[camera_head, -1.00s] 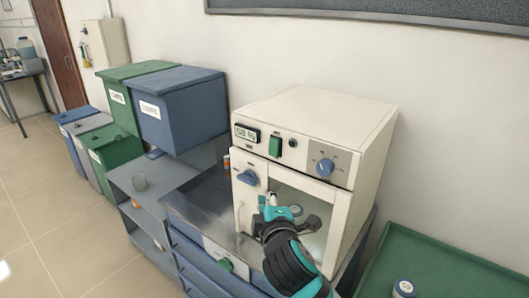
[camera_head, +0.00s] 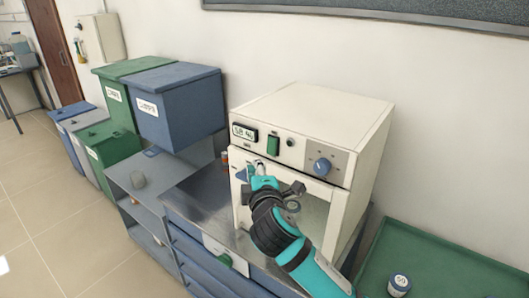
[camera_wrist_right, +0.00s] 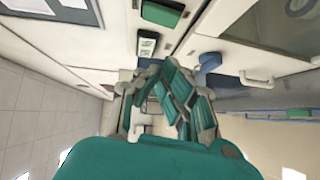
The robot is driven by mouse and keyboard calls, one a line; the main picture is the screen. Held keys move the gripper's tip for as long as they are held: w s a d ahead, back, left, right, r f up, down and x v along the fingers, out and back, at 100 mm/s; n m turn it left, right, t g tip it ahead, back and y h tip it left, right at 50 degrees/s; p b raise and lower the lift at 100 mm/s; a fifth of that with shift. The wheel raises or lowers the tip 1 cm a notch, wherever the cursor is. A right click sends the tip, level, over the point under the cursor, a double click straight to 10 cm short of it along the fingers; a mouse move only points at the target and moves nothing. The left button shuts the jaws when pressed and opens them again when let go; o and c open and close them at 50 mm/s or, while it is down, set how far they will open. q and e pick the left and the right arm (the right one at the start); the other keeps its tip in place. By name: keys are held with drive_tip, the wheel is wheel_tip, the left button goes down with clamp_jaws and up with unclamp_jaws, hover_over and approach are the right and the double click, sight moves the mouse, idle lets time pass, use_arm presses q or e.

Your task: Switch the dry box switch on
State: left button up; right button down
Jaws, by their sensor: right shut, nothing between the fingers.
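The dry box (camera_head: 310,108) is a cream cabinet on a metal-topped bench. My left gripper is not in view.
The dry box door has a window, with a small jar (camera_head: 293,206) behind it. Blue and green bins (camera_head: 180,112) stand to the left above a grey shelf. A green tray (camera_head: 450,265) with a small jar (camera_head: 399,284) lies at right. The wall is close behind.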

sight(272, 146)
drive_tip(key=w+d+f+p, duration=0.1)
drive_tip(key=w+p, duration=0.1)
drive_tip(key=w, duration=0.5)
drive_tip(key=shift+d+p, duration=0.3)
drive_tip(key=shift+d, duration=0.1)
drive_tip(key=shift+s, duration=0.1)
drive_tip(key=b, duration=0.1)
drive_tip(key=n+t+b, duration=0.1)
drive_tip(key=b, duration=0.1)
drive_tip(key=shift+w+d+f, duration=0.15)
drive_tip(key=shift+w, duration=0.2)
